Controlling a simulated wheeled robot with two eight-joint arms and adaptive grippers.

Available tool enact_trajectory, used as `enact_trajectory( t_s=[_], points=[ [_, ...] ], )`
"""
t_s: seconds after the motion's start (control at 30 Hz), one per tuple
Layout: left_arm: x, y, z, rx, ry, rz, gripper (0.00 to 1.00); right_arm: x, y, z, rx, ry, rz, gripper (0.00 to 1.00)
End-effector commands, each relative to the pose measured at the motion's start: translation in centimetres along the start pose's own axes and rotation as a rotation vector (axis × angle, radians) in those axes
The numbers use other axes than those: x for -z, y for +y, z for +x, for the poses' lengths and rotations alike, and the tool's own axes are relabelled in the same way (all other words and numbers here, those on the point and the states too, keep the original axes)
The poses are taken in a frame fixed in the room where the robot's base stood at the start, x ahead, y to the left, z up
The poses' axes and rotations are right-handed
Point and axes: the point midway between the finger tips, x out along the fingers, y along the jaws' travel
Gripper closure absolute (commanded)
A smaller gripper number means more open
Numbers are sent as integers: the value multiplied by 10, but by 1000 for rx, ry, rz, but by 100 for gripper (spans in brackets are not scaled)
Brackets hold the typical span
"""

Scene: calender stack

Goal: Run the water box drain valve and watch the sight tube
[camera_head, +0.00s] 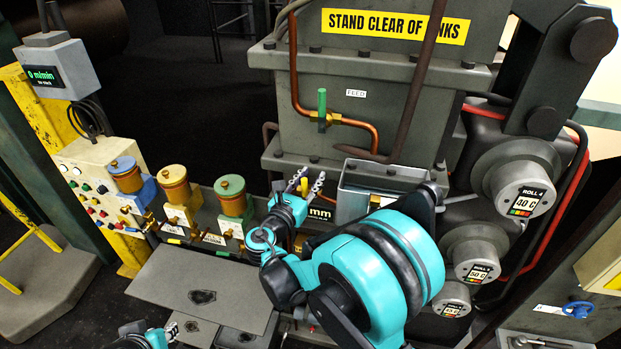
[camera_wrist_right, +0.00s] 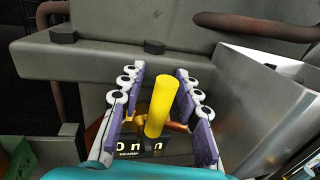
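The grey water box (camera_head: 355,100) stands at the back, with a FEED label and a green-handled valve (camera_head: 322,108) on a copper pipe. A yellow valve handle (camera_head: 304,186) stands upright below it. It also shows in the right wrist view (camera_wrist_right: 159,108). My right gripper (camera_head: 307,181) is open, with its fingers on either side of the yellow handle and gaps visible on both sides in the right wrist view. The valve body is partly hidden by the gripper. My left gripper (camera_head: 172,330) is low at bottom left, mostly out of frame. I cannot make out a sight tube.
An open metal box (camera_head: 350,203) stands right of the yellow handle. Blue, yellow and green-topped pots (camera_head: 177,188) line the left. Rolls (camera_head: 515,180) stand at right. A flat plate (camera_head: 205,285) lies in front.

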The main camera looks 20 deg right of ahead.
Motion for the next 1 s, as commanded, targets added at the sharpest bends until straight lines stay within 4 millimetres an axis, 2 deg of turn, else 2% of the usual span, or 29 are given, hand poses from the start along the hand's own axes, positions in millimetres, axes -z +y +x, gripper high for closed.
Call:
enact_trajectory(
  t_s=[0.1,0.2,0.23,0.57,0.8,1.0],
  points=[
    [0,0,0,0,0,0,72,0,0,0,0,0,0,70],
    [0,0,0,0,0,0,72,0,0,0,0,0,0,96],
    [0,0,0,0,0,0,72,0,0,0,0,0,0,100],
    [-2,0,2,0,0,0,72,1,1,-1,0,-3,-15,100],
    [-21,0,29,0,0,0,72,7,20,-4,-2,-55,-271,100],
    [-27,0,38,0,0,0,72,6,29,-6,-2,-84,-423,100]
  ],
)
